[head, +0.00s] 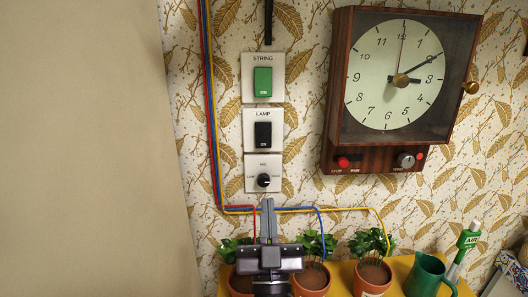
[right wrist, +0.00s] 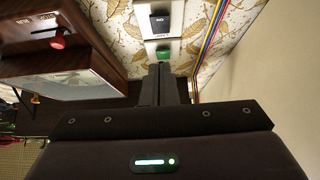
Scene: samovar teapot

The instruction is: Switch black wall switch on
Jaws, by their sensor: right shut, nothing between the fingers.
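The black wall switch (head: 263,135) sits on a white plate labelled LAMP, in the middle of a vertical row of plates on the papered wall. It also shows in the right wrist view (right wrist: 159,22), near the top edge. My right gripper (head: 268,203) is shut and empty, its fingers pointing up. In the head view its tips are just below the black knob, lower than the black switch. In the right wrist view the fingertips (right wrist: 160,66) appear just below the green switch in the picture. I cannot tell their distance from the wall. My left gripper is out of view.
The green STRING switch (head: 263,81) is above the black one and the round black knob (head: 263,180) below. A wooden clock (head: 403,80) juts out at right. Coloured wires run down the left side.

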